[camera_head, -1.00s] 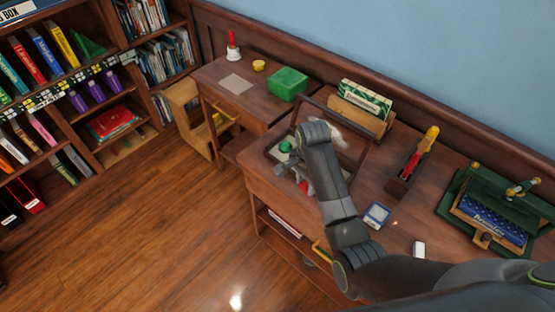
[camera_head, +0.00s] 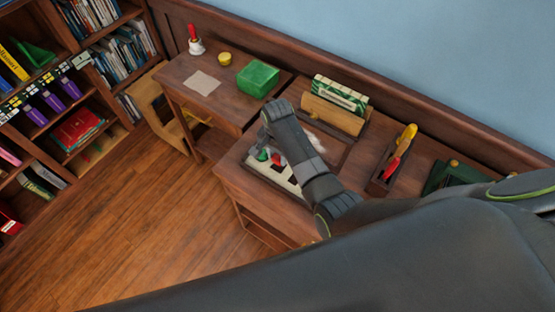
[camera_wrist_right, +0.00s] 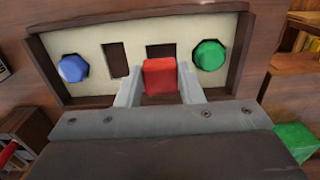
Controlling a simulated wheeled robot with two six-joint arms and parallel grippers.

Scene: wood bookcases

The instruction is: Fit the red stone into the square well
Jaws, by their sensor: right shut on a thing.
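My right gripper (camera_wrist_right: 160,92) is shut on the red stone (camera_wrist_right: 161,76), a red block held between its two grey fingers. The stone is in front of a cream board (camera_wrist_right: 92,35) with a dark wooden frame. Behind the stone's top edge is a dark well (camera_wrist_right: 160,50), its lower part hidden by the stone. Left of it is a taller, empty dark well (camera_wrist_right: 117,60). I cannot tell whether the stone touches the board. In the head view, my right arm covers much of the board (camera_head: 258,184), and the red stone (camera_head: 277,160) shows small beside the gripper. My left gripper is out of view.
A blue stone (camera_wrist_right: 73,68) sits at the board's left and a green stone (camera_wrist_right: 209,55) at its right. A green box (camera_head: 257,78), a wooden letter holder (camera_head: 333,113) and a tool caddy (camera_head: 385,175) stand around the desks.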

